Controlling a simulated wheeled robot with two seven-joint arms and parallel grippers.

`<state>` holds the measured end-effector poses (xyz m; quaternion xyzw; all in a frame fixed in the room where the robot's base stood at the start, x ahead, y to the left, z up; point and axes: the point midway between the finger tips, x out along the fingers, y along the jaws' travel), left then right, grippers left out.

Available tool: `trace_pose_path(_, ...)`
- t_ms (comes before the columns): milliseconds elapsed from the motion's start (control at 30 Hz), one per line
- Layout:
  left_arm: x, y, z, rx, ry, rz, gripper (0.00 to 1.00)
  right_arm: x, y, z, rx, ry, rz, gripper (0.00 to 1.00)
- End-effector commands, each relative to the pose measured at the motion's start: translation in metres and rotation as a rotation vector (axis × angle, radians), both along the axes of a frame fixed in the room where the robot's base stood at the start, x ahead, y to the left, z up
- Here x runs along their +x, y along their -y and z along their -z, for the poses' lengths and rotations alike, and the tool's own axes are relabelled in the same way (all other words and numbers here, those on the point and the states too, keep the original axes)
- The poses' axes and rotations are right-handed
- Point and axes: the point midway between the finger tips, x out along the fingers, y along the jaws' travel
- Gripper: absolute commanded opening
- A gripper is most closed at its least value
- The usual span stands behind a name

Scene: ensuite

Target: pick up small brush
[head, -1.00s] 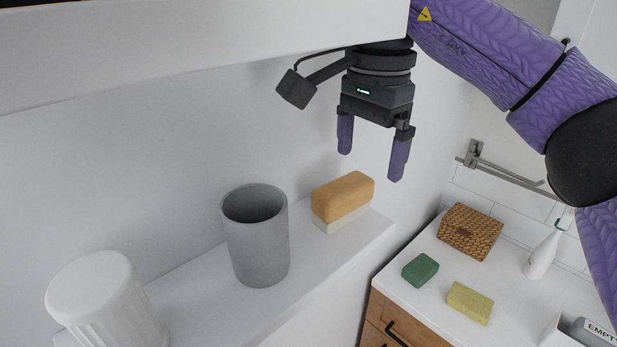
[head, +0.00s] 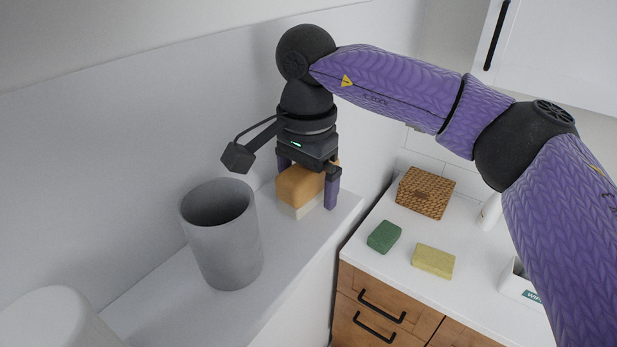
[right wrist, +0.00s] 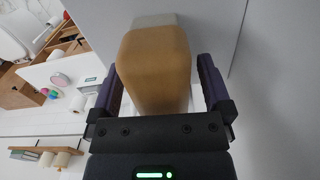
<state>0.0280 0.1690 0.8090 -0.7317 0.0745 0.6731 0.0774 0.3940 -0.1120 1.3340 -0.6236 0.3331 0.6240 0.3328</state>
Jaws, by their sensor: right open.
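The small brush (head: 301,188) has a tan wooden back over pale bristles and stands bristles-down on the white ledge. My right gripper (head: 307,186) is open and has come down over it, with one purple finger on each side. In the right wrist view the brush's tan back (right wrist: 155,65) lies between the two open fingers (right wrist: 158,90), with a visible gap at each side. The gripper body hides part of the brush's top in the head view. My left gripper is not in view.
Lower right, a counter holds a green sponge (head: 384,237), a yellow sponge (head: 433,261) and a wicker box (head: 425,193).

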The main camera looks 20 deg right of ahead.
Motion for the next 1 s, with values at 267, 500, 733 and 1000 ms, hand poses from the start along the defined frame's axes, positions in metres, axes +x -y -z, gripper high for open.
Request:
trace_pose_path(267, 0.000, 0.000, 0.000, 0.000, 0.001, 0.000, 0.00, 0.000, 0.000, 0.000, 0.001, 0.001, 0.000, 0.66)
trace_pose_path(500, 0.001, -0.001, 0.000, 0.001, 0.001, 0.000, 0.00, 0.000, 0.000, -0.001, 0.001, 0.001, 0.000, 0.15)
trace_pose_path(733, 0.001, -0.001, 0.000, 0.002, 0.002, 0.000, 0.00, 0.000, 0.000, -0.001, 0.001, 0.001, 0.000, 0.02)
trace_pose_path(1000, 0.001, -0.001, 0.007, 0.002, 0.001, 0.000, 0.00, -0.002, 0.002, -0.022, 0.001, 0.004, 0.001, 0.02)
